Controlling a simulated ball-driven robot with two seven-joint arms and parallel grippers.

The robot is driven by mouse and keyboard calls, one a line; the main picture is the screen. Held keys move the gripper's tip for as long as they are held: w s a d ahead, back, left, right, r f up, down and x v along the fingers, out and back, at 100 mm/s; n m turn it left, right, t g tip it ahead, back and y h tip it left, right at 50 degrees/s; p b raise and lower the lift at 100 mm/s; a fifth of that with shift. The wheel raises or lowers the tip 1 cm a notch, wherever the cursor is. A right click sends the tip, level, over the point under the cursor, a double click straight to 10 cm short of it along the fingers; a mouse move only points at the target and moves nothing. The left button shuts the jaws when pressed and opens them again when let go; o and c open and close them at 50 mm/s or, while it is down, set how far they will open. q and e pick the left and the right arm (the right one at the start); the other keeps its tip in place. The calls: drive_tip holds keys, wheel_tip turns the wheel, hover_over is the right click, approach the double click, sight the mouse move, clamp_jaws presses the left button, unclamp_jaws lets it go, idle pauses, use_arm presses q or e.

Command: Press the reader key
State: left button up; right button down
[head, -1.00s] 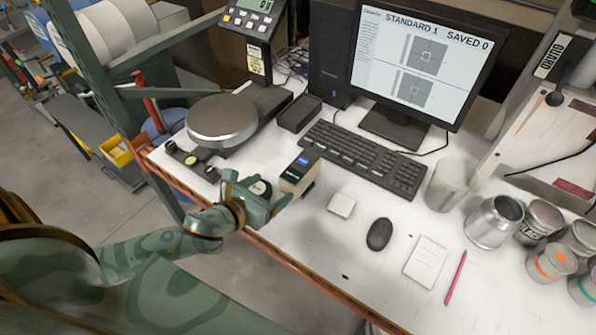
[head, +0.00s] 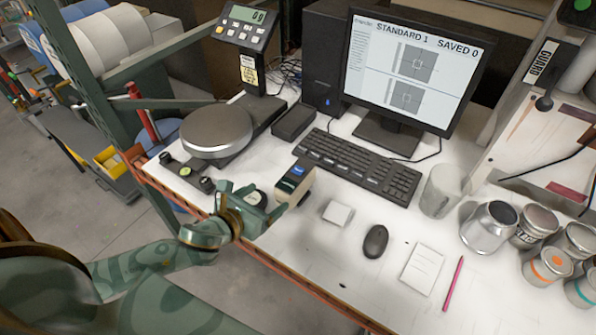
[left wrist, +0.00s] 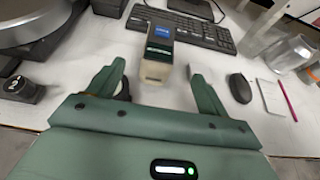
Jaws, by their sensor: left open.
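The reader (head: 296,178) is a small upright block with a dark top, a blue-lit screen and a pale beige lower body, standing on the white bench near its front edge. In the left wrist view the reader (left wrist: 157,50) stands ahead, between the directions of the two fingers. My left gripper (head: 262,203) is open and empty, low over the bench edge, just left of the reader in the head view. Its fingers (left wrist: 155,86) appear apart from the reader. I cannot make out a separate key on it. My right gripper is not in view.
A dark round puck (head: 255,198) lies by my left finger. A scale plate (head: 217,131), keyboard (head: 358,165), white pad (head: 338,213), mouse (head: 375,241) and several cans (head: 490,228) stand around. A monitor (head: 412,65) shows "SAVED 0". The front middle of the bench is mostly clear.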

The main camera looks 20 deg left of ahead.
use_arm(q)
clamp_jaws()
idle(0.3)
idle(1.6)
